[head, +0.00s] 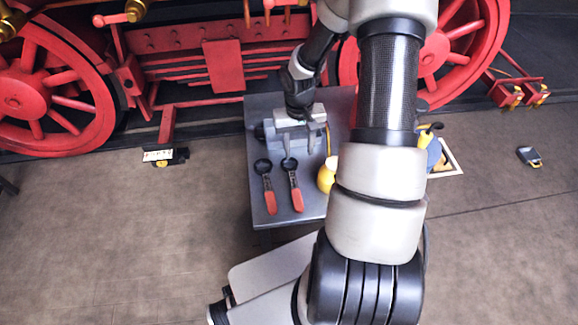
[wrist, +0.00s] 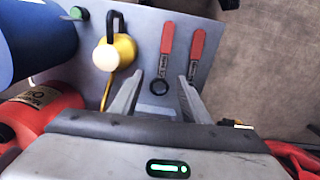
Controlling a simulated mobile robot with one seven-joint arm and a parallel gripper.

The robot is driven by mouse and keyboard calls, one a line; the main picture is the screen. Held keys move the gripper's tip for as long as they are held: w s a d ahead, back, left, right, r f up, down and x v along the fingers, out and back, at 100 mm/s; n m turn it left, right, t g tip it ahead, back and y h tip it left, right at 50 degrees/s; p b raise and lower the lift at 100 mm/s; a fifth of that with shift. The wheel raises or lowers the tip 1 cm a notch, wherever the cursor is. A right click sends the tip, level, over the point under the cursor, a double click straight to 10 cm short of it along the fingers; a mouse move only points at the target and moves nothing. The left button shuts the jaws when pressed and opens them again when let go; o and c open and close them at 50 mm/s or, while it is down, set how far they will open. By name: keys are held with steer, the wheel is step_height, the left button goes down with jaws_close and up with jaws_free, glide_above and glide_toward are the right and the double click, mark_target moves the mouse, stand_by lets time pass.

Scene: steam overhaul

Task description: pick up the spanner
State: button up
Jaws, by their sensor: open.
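Two spanners with red handles and dark ring heads lie side by side on a grey table (head: 262,208). The left one in the head view (head: 266,185) and the right one (head: 292,185) have their handles toward the front edge. My gripper (head: 297,150) is open and empty above the table, just behind the ring heads. In the wrist view, one spanner (wrist: 166,57) shows its ring between the fingertips of my gripper (wrist: 161,77). The other spanner (wrist: 196,47) is partly hidden behind the right finger. I see no contact with either.
A yellow can with a black handle (wrist: 122,52) stands beside the spanners, also seen in the head view (head: 326,176). A blue cylinder (wrist: 35,40) and a red cylinder (wrist: 45,108) are at the wrist view's left. A red-wheeled locomotive (head: 222,65) stands behind the table.

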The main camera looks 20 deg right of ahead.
steer(key=b, duration=0.4)
glide_above(295, 186)
steer(key=f, duration=1.3)
steer(key=shift+s+f, duration=0.25)
steer(key=shift+f, duration=0.15)
steer(key=f, duration=0.1)
steer(key=f+b, duration=0.1)
steer(key=f, duration=0.3)
steer(key=shift+w+a+f+b, duration=0.15)
steer(key=shift+w+b, duration=0.1)
steer(key=shift+b, duration=0.15)
jaws_close()
